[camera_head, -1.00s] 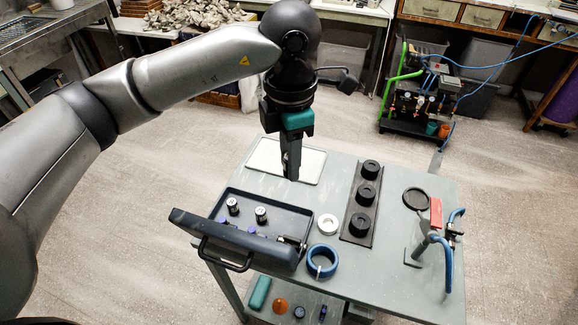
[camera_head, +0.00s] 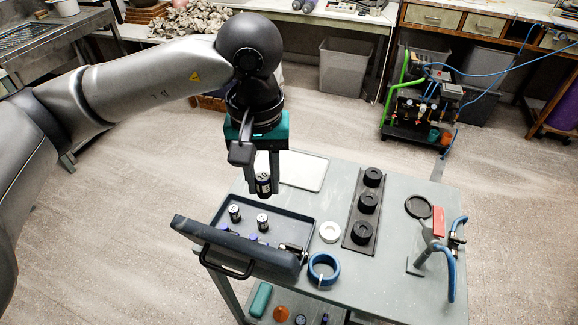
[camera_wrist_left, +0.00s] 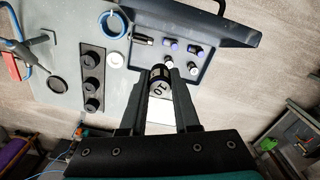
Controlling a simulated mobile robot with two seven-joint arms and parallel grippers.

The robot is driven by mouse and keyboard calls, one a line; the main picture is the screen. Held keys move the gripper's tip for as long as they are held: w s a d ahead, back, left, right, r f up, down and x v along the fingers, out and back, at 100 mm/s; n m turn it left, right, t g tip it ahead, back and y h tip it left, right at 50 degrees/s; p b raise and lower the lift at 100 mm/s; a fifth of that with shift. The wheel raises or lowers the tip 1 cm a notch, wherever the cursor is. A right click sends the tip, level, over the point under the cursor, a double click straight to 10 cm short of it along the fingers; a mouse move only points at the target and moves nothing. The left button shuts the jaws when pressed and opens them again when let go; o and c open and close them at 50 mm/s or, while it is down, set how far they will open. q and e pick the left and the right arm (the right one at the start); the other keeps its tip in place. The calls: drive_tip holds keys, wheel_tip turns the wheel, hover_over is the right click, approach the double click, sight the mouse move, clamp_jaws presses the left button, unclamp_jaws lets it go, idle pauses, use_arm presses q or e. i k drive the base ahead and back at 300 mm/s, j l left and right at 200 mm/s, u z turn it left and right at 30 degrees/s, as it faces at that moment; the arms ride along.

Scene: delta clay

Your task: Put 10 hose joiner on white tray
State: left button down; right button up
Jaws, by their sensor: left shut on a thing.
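My left gripper (camera_head: 262,190) is shut on a dark cylindrical hose joiner (camera_head: 263,183) with a pale printed band. It holds the joiner in the air near the far edge of the dark open case. In the left wrist view the joiner (camera_wrist_left: 159,79) sits between both fingers, and its label reads 10. The white tray (camera_head: 307,171) lies flat at the table's far left, partly hidden behind the gripper; its visible part is empty. Two similar dark joiners with pale bands (camera_head: 235,213) (camera_head: 262,221) stand in the case (camera_head: 287,223). My right gripper is out of view.
Purple-ended pieces (camera_wrist_left: 174,45) also lie in the case, whose raised lid (camera_head: 235,243) partly hides them. A white ring (camera_head: 330,232), a blue hose coil (camera_head: 323,268) and a black rack with black round parts (camera_head: 352,215) stand to the right. A blue-hosed fixture (camera_head: 440,250) is farther right.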

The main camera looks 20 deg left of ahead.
sight(266, 161)
drive_tip(key=k+j+u, duration=0.1)
drive_tip(key=u, duration=2.15)
drive_tip(key=i+j, duration=0.45)
drive_tip(key=i+j+z, duration=0.15)
drive_tip(key=i+j, duration=0.3)
drive_tip(key=j, duration=0.2)
drive_tip(key=i+z, duration=0.15)
drive_tip(key=z, duration=0.35)
drive_tip(key=i+z, duration=0.2)
drive_tip(key=z, duration=0.25)
drive_tip(key=i+j+z, duration=0.1)
drive_tip(key=z, duration=0.4)
drive_tip(key=i+z, duration=0.15)
drive_tip(key=z, duration=0.35)
drive_tip(key=i+j+z, duration=0.1)
drive_tip(key=z, duration=0.35)
drive_tip(key=i+j+z, duration=0.1)
drive_tip(key=z, duration=0.4)
drive_tip(key=i+j+z, duration=0.1)
drive_tip(key=z, duration=0.3)
drive_tip(key=i+j+z, duration=0.15)
drive_tip(key=z, duration=0.2)
drive_tip(key=i+j+z, duration=0.1)
drive_tip(key=z, duration=0.3)
drive_tip(key=j+z, duration=0.35)
drive_tip(key=i+l, duration=0.05)
drive_tip(key=l, duration=0.05)
